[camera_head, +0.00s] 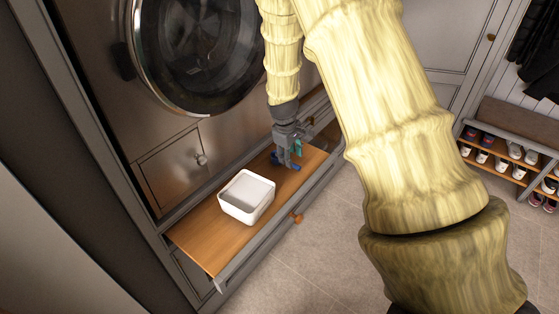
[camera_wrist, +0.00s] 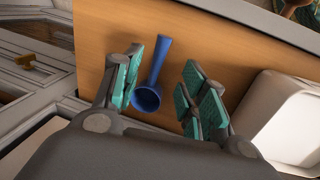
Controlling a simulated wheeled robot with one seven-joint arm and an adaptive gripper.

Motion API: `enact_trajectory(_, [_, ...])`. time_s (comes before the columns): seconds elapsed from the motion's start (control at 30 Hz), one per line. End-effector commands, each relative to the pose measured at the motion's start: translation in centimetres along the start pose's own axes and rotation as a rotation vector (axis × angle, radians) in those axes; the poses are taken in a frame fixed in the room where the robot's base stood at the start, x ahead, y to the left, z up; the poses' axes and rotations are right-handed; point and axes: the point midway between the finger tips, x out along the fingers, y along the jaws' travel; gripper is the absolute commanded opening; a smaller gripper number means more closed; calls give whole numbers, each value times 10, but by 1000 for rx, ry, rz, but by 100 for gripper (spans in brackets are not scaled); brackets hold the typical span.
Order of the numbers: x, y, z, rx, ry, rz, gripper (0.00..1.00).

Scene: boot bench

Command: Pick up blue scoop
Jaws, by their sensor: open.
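The blue scoop (camera_wrist: 149,94) lies on the wooden board of the pulled-out drawer (camera_wrist: 215,45). In the wrist view its round cup is nearer my gripper and its handle points away. My gripper (camera_wrist: 163,88) is open, with its teal-padded fingers on either side of the scoop; the left finger is very close to it, and I cannot tell if they touch. In the head view my gripper (camera_head: 288,164) points down over the board, and a small part of the scoop (camera_head: 293,166) shows beside the fingers, mostly hidden by them.
A white square container (camera_head: 246,196) stands on the board near the gripper, and it also shows at right in the wrist view (camera_wrist: 290,110). The washing machine front (camera_head: 200,50) rises behind the board. A shoe bench (camera_head: 510,150) stands at far right. Bare board lies left of the container.

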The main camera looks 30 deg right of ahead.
Motion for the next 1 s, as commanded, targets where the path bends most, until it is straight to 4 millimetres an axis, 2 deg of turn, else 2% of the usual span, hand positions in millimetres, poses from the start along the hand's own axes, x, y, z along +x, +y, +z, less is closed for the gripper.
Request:
enact_trajectory(0.5, [45, 4, 0, 3, -1, 0, 42])
enact_trajectory(0.87, [52, 4, 0, 3, 0, 0, 42])
enact_trajectory(1.0, [52, 4, 0, 3, 0, 0, 21])
